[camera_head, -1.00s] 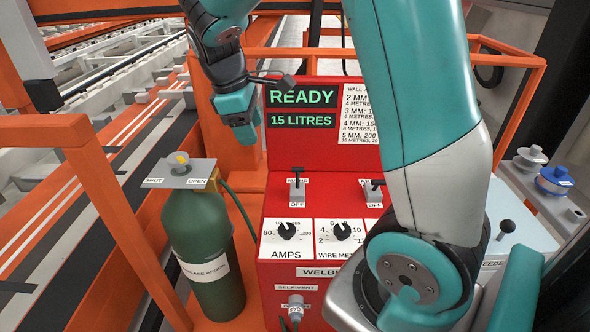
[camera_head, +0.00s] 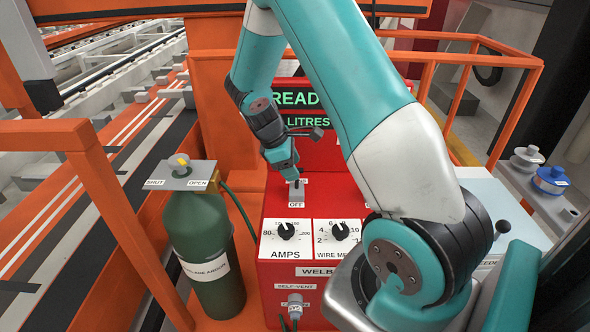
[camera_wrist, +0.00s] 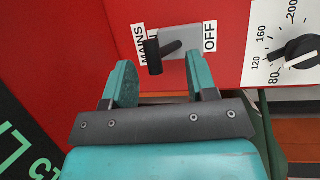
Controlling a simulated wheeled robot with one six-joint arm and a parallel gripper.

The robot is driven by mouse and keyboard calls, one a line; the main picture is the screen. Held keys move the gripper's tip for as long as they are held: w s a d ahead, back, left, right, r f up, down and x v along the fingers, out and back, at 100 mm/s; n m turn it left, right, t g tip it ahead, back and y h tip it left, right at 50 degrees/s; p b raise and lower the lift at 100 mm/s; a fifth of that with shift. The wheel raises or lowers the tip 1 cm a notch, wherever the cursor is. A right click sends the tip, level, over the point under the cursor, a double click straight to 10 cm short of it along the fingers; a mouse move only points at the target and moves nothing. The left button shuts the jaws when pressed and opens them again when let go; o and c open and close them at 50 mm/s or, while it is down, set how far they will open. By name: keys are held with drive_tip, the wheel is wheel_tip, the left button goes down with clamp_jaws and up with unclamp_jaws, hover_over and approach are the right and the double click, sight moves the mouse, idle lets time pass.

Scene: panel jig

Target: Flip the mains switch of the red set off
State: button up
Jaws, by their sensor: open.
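The red set (camera_head: 275,225) stands in the middle of the head view. Its mains switch (camera_head: 297,192) has a grey plate with a dark lever. In the wrist view the switch plate (camera_wrist: 185,42) lies between the labels MAINS and OFF, and its black lever (camera_wrist: 154,55) leans towards MAINS. My gripper (camera_head: 282,172) is just above and beside the switch. In the wrist view my gripper (camera_wrist: 160,75) is open and empty, with the lever just beyond the gap between its fingertips. I cannot tell whether they touch.
The AMPS dial (camera_head: 286,230) and wire dial (camera_head: 340,231) sit below the switch. A green gas cylinder (camera_head: 200,240) stands to the left, its hose running towards the set. The READY display (camera_head: 300,97) and the set's right side are partly hidden by my arm.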

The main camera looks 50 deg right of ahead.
drive_tip(key=shift+x, duration=1.4)
